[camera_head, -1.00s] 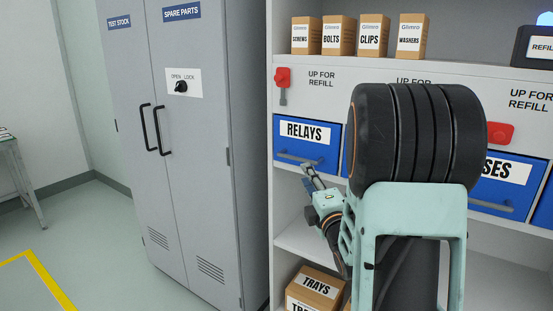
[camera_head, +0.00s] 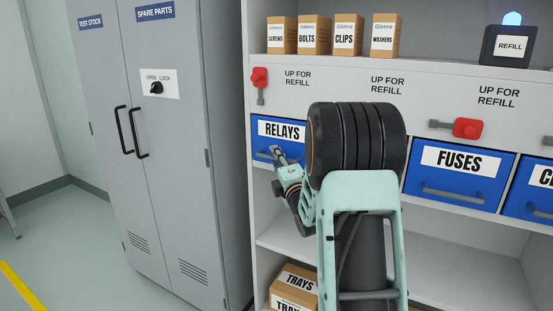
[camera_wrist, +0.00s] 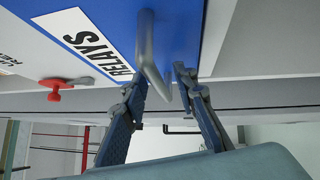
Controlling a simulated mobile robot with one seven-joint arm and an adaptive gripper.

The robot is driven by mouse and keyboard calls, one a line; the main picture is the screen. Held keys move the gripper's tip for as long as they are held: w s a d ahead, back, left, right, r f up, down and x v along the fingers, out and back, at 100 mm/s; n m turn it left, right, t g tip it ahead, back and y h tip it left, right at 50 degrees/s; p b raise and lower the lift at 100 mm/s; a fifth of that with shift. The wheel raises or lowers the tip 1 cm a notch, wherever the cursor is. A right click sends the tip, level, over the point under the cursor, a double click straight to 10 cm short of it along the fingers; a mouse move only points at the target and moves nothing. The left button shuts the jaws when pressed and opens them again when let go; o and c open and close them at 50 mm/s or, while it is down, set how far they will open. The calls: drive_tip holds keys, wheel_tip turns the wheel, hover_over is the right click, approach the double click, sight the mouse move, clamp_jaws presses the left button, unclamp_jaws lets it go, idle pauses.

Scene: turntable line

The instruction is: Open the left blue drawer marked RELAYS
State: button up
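The blue drawer marked RELAYS (camera_head: 281,131) is in the head view, left of my arm, and looks shut in the white rack. My arm hides its right part. It fills the top of the wrist view, with its label (camera_wrist: 88,42) and grey bar handle (camera_wrist: 150,50). My gripper (camera_head: 276,152) is at the drawer's handle. In the wrist view my gripper (camera_wrist: 158,78) is open, its two fingers apart on either side of the handle. I cannot tell whether either finger touches it.
Above RELAYS is a red-knobbed latch (camera_head: 260,85) with its grey lever hanging down. The FUSES drawer (camera_head: 455,172) is to the right; its latch (camera_head: 466,128) has its lever sideways. A grey cabinet (camera_head: 180,200) stands close on the left. A TRAYS box (camera_head: 295,285) sits below.

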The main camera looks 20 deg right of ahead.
drive_tip(key=shift+c, duration=0.6)
clamp_jaws()
drive_tip(key=shift+a, duration=0.1)
